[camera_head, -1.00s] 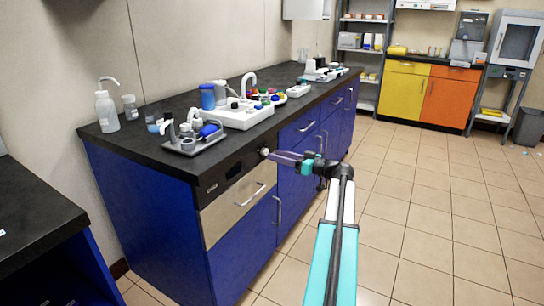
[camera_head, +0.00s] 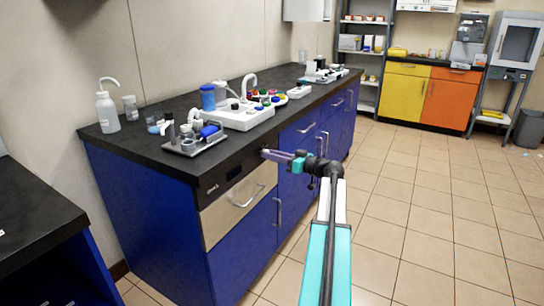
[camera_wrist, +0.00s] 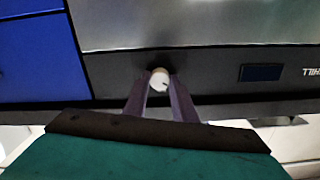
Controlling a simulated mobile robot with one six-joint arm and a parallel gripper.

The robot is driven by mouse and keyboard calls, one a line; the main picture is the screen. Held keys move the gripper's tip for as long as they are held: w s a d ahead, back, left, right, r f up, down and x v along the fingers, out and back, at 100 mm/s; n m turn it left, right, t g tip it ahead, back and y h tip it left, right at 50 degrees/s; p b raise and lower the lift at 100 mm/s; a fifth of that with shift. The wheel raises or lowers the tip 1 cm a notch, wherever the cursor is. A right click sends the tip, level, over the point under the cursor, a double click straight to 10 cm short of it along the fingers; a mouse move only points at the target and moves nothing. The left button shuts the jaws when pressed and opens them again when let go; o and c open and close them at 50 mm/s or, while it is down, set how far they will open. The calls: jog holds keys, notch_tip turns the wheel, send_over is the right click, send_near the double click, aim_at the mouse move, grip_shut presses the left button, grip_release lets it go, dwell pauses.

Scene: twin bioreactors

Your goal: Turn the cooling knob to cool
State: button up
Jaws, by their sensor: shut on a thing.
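The cooling knob (camera_wrist: 159,80) is a small round white knob with a dark mark, on the dark front panel in the wrist view. My gripper (camera_wrist: 160,92) has its two purple fingers on either side of the knob, shut on it. In the head view my gripper (camera_head: 268,154) reaches from the right to the panel just under the black worktop, and its tips cover the knob there. A dark display (camera_wrist: 260,73) sits on the same panel beside the knob. I cannot read the knob's setting.
The black worktop (camera_head: 150,152) above holds a metal tray (camera_head: 196,143) of labware and a white unit (camera_head: 240,118). A steel drawer front with a handle (camera_head: 240,205) is below the panel. The tiled floor (camera_head: 420,220) to the right is clear.

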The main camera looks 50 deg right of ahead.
jog(key=shift+m, duration=0.5)
jog(key=m+p, duration=0.6)
jog(key=m, duration=0.5)
dwell(0.4)
jog(key=o, duration=1)
jog(key=shift+o, duration=0.2)
jog(key=v, duration=1.4)
jog(key=shift+p, duration=0.45)
